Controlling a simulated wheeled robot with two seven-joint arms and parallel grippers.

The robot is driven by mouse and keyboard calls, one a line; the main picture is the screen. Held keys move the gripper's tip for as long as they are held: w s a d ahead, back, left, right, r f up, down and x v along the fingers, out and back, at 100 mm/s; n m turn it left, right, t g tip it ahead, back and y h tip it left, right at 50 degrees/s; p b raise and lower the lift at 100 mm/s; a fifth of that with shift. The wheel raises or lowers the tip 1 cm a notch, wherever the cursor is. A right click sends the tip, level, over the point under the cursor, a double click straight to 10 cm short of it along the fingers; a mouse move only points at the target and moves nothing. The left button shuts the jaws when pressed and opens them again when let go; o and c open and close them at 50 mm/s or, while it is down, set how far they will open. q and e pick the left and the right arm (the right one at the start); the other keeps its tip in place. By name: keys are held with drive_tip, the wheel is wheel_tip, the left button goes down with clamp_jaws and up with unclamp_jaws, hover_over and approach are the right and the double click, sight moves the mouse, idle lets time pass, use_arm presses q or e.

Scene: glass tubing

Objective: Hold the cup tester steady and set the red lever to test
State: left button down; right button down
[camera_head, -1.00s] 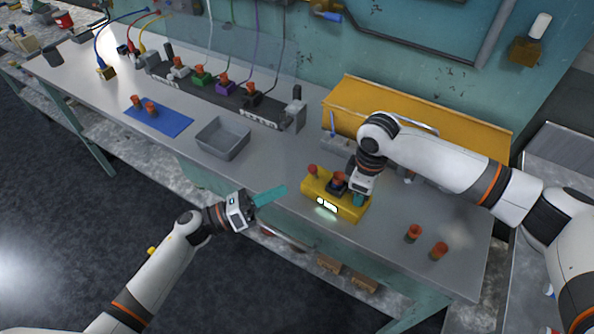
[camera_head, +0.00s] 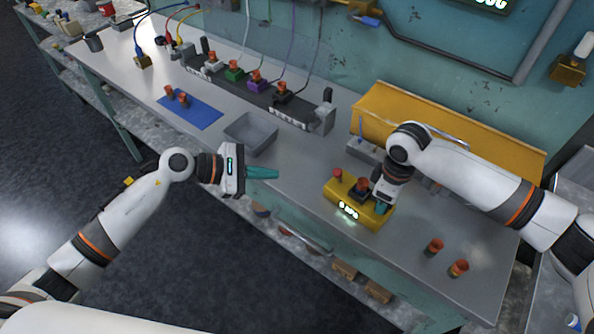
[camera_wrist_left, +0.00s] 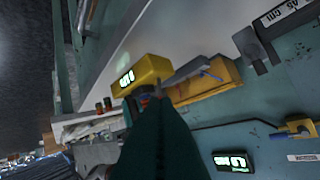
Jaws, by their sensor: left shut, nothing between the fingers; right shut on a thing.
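The yellow cup tester (camera_head: 345,193) stands near the front edge of the bench, its front display lit with digits. It also shows in the left wrist view (camera_wrist_left: 150,70). A red knob (camera_head: 338,173), probably the lever, rises at its left end. A dark socket with an orange-red cup (camera_head: 363,183) sits at its middle. My right gripper (camera_head: 382,208) is shut on the tester's right end; its exact grip is partly hidden. My left gripper (camera_head: 276,173) is shut and empty, left of the tester and apart from it. Its teal fingers also fill the lower left wrist view (camera_wrist_left: 158,135).
Two orange-topped cups (camera_head: 433,247) stand on the bench right of the tester. A grey tray (camera_head: 251,134), a blue mat (camera_head: 196,115) with two cups and a dark socket strip lie to the left. A yellow bin (camera_head: 470,130) stands behind.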

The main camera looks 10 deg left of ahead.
sight(339, 177)
use_arm(q)
drive_tip(key=x, duration=0.8)
drive_tip(key=shift+w+d, duration=0.15)
drive_tip(key=shift+d, duration=0.1)
drive_tip(key=shift+w+d+r, duration=0.15)
drive_tip(key=shift+d, duration=0.6)
drive_tip(key=shift+w+d+r, duration=0.15)
drive_tip(key=shift+d, duration=0.55)
drive_tip(key=shift+w+d+r, duration=0.1)
drive_tip(key=shift+w+d, duration=0.05)
drive_tip(key=shift+d, duration=0.6)
